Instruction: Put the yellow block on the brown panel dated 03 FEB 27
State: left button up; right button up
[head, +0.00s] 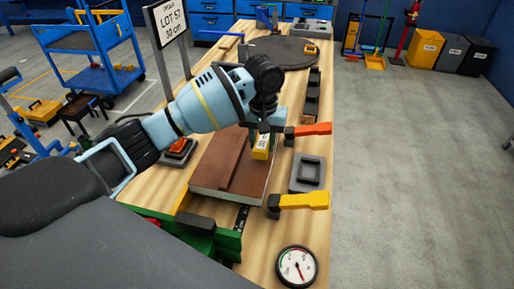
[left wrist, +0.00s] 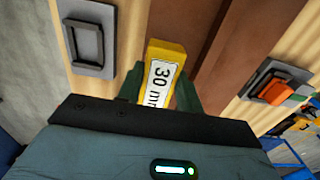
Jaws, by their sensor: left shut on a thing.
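The block is over the panel's far right part. I cannot tell whether it touches the panel. No date is readable on the panel. My right gripper is not in view.
Orange (head: 309,130) and yellow (head: 303,200) clamp handles stick out at the panel's right side. A grey square frame (head: 307,172) lies between them. A dial gauge (head: 296,266) is at the near edge. A "LOT 57" sign (head: 166,26) stands at the left.

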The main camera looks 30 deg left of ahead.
aim_at(257, 141)
pick_arm(q)
jog(key=shift+a, duration=0.65)
notch_tip(257, 141, down, 4)
jog(key=shift+a+r, duration=0.15)
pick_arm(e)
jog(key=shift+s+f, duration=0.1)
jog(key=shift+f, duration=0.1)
pick_arm(q)
jog(key=o, duration=1)
jog(key=shift+o, duration=0.2)
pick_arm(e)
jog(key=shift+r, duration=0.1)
pick_arm(q)
notch_tip(257, 141, up, 11)
jog(key=shift+w+p, duration=0.1)
jog(key=shift+p, duration=0.35)
jog(key=shift+r, duration=0.6)
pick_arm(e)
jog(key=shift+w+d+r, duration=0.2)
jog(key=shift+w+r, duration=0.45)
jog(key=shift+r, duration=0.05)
